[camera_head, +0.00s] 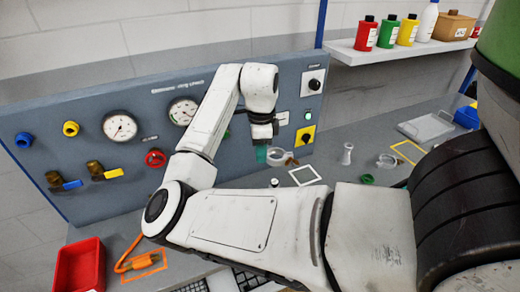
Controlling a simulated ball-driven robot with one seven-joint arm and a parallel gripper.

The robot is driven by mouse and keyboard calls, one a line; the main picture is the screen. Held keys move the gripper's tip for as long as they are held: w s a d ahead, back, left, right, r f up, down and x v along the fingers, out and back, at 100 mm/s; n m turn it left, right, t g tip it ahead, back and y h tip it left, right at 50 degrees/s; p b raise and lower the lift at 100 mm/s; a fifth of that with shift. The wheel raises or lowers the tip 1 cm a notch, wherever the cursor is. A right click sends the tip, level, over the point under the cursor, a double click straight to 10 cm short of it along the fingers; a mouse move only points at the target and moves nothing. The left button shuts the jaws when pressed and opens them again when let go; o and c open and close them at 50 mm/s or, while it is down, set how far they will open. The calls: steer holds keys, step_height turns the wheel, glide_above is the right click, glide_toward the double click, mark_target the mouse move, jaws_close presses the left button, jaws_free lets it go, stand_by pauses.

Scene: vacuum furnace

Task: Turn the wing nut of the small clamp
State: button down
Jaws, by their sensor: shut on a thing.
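My gripper (262,142) reaches down in front of the right part of the blue-grey control panel, its jaws small and dark. A teal piece (261,154) shows right below the jaws; I cannot tell whether it is a fingertip or a separate part. A small pale ring-shaped fitting (277,156), which looks like the small clamp, sits just right of it, close to the panel's base. The wing nut itself cannot be made out; the jaws are shut at the clamp's left side and cover that spot. A brown part (291,161) joins the fitting on its right.
The control panel (100,175) carries gauges, valves and knobs. A white-framed square (305,175) lies near the clamp. A green cap (367,179), a small white flanged piece (347,153) and a grey tray (426,127) lie to the right. A red bin (80,268) stands front left.

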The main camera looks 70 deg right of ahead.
step_height(320, 180, down, 14)
steer(key=b, duration=1)
steer(key=shift+r+b, duration=0.2)
steer(key=shift+b, duration=0.15)
stand_by(1.1)
stand_by(0.5)
steer(key=c, duration=1)
jaws_free()
step_height(320, 180, up, 11)
steer(key=shift+f, duration=0.1)
